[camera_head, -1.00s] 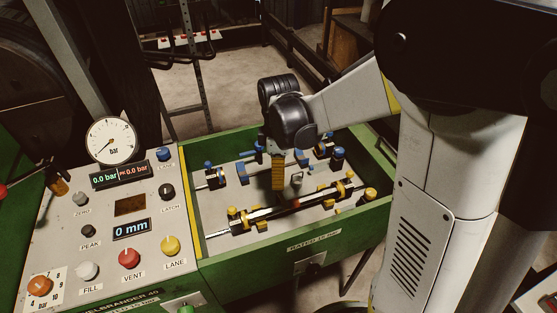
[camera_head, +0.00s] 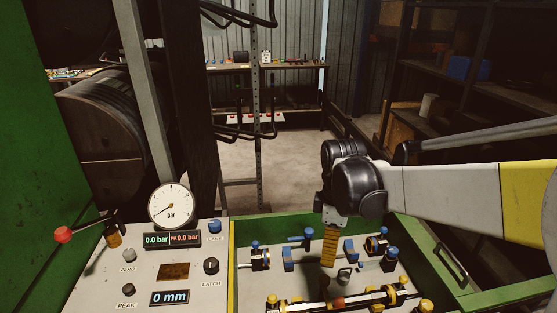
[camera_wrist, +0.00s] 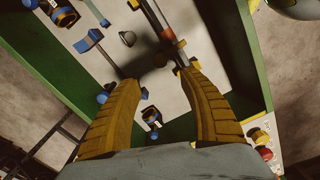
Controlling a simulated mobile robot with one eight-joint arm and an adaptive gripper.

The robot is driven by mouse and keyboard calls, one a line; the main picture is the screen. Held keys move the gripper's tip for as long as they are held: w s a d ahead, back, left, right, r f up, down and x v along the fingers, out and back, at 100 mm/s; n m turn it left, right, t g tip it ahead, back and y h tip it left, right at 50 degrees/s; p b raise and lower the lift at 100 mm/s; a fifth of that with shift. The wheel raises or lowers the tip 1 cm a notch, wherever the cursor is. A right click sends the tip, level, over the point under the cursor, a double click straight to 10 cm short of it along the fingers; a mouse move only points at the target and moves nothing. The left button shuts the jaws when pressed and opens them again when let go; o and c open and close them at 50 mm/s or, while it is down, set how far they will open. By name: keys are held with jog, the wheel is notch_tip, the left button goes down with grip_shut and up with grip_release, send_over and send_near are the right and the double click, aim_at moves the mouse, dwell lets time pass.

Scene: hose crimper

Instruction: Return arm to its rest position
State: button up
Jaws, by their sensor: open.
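My gripper (camera_head: 329,247) hangs from my black wrist over the green-walled tray of the machine in the head view. In the wrist view its two yellow ribbed fingers (camera_wrist: 157,77) stand apart with nothing between them. Below them lie the pale tray floor (camera_wrist: 185,98), a dark rod (camera_wrist: 154,17) with a lighter tip, and blue fittings (camera_wrist: 151,117). In the head view a black hose assembly with yellow clamps (camera_head: 340,303) lies along the tray's near side. Whether the fingers touch anything in the tray cannot be told.
The control panel (camera_head: 200,274) with a round gauge (camera_head: 172,203) stands left of the tray. A red-knobbed lever (camera_head: 64,234) is at far left. A dark upright post rises behind the panel. Shelves (camera_head: 470,90) and a bench (camera_head: 265,67) stand at the back. Open floor (camera_head: 262,165) lies behind the tray.

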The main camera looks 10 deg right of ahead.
jog(key=s+r+m+t, duration=0.5)
jog(key=s+m+t, duration=0.2)
jog(key=s+m, duration=0.5)
jog(key=shift+s+m, duration=0.3)
jog(key=shift+m, duration=0.4)
